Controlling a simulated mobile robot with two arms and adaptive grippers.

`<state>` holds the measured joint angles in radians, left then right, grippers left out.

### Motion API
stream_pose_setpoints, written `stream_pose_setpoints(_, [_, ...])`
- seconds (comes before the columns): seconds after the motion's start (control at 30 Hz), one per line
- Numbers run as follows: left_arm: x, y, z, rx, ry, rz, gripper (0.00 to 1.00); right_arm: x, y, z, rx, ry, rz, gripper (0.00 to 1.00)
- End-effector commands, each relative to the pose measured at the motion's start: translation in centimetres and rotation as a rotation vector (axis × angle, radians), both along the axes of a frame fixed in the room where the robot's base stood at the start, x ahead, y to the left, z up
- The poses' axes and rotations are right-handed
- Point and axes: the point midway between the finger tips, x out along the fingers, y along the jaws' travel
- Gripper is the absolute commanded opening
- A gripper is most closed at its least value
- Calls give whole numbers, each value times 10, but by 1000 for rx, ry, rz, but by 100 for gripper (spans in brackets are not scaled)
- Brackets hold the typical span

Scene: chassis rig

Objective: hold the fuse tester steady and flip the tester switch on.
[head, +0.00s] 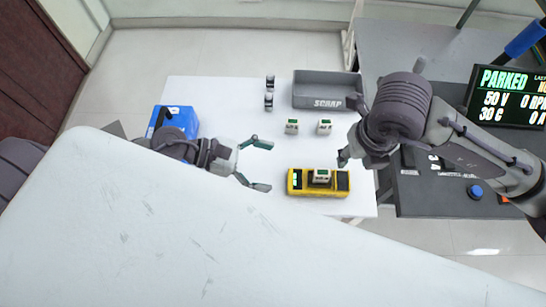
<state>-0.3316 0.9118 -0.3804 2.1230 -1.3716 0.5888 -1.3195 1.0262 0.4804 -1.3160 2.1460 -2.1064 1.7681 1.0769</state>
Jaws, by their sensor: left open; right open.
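The yellow fuse tester (309,191) lies near the front right of the white table. It has a small green-lit display at its left end, a dark panel at its right end, and a white and green block standing on its middle. I cannot make out the switch or its position. My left gripper (264,165) is open and empty, left of the tester and apart from it. My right gripper (344,158) is above and right of the tester, partly hidden by its own arm, with nothing visible in it.
The white table (215,95) also holds a blue box (180,122) at left, a grey SCRAP bin (325,103) at back right, two white-green blocks (292,127) and two small dark-topped items (269,101). A dark bench with a PARKED display (507,97) stands at right.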

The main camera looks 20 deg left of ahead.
Motion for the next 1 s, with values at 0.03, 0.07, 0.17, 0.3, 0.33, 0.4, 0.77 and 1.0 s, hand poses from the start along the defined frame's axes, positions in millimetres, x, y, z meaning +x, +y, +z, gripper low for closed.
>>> stream_pose_setpoints(0.03, [-3,-1,0,1,1,-9,94,0,0,0,0,0,0,42])
stream_pose_setpoints(0.07, [-4,-2,0,1,0,-11,94,0,0,0,0,0,0,42])
stream_pose_setpoints(0.17, [-4,-3,0,0,0,-12,94,0,0,0,0,0,0,42])
stream_pose_setpoints(0.3, [-1,-11,-4,-2,0,-9,94,0,0,0,0,0,0,42])
stream_pose_setpoints(0.33, [1,-14,-5,-3,-1,-9,94,0,0,0,0,0,0,42])
stream_pose_setpoints(0.4, [4,-25,-9,-4,-3,-9,94,0,0,0,0,0,0,42])
stream_pose_setpoints(0.77, [24,-87,-36,-4,1,-8,94,0,0,0,0,0,0,42])
stream_pose_setpoints(1.0, [34,-115,-49,-1,1,-6,94,0,0,0,0,0,0,42])
